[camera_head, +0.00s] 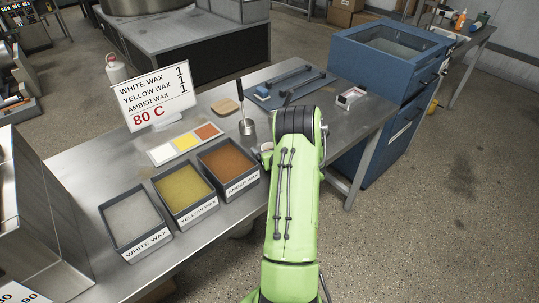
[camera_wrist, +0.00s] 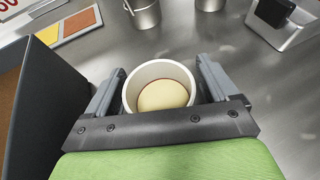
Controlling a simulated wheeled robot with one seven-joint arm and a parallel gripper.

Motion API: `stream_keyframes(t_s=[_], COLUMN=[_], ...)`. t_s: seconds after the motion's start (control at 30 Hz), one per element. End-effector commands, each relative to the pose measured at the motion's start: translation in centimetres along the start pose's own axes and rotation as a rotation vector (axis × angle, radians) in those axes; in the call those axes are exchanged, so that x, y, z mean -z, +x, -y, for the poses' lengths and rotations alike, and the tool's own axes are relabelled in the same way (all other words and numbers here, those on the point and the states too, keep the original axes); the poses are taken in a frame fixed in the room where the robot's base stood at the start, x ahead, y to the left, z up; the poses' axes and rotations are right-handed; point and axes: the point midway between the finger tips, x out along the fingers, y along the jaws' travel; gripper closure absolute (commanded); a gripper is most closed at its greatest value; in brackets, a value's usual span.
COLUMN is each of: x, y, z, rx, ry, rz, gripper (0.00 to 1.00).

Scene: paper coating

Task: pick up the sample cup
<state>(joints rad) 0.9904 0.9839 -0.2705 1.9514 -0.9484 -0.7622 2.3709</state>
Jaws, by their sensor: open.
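The sample cup appears to be a white round cup (camera_wrist: 160,70) with a pale yellow, rounded content inside, seen from above in the wrist view. My gripper (camera_wrist: 160,78) is open, with one finger on each side of the cup. The left finger is close to the cup wall; I cannot tell whether either finger touches it. In the head view the cup (camera_head: 266,147) shows only in part beside the amber wax bin, and my green arm hides most of the gripper.
The amber wax bin (camera_head: 229,171), yellow wax bin (camera_head: 184,196) and white wax bin (camera_head: 135,222) stand to the left. A metal pot (camera_head: 247,127) with an upright handle stands behind the cup. The sign (camera_head: 157,96) stands at the back left. A rack (camera_head: 290,87) lies farther back.

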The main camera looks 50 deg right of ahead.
Motion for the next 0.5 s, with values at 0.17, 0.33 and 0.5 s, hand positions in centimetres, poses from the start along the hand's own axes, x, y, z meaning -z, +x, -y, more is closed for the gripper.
stream_keyframes(t_s=[0.17, 0.33, 0.5], x=[-0.02, -0.02, -0.02], y=[0.34, 0.32, 0.30], z=[0.07, 0.05, 0.04], rx=[0.002, 0.001, 0.001], ry=[0.002, 0.001, 0.001], rz=[0.000, 0.000, 0.000], gripper=[0.13, 0.30, 0.56])
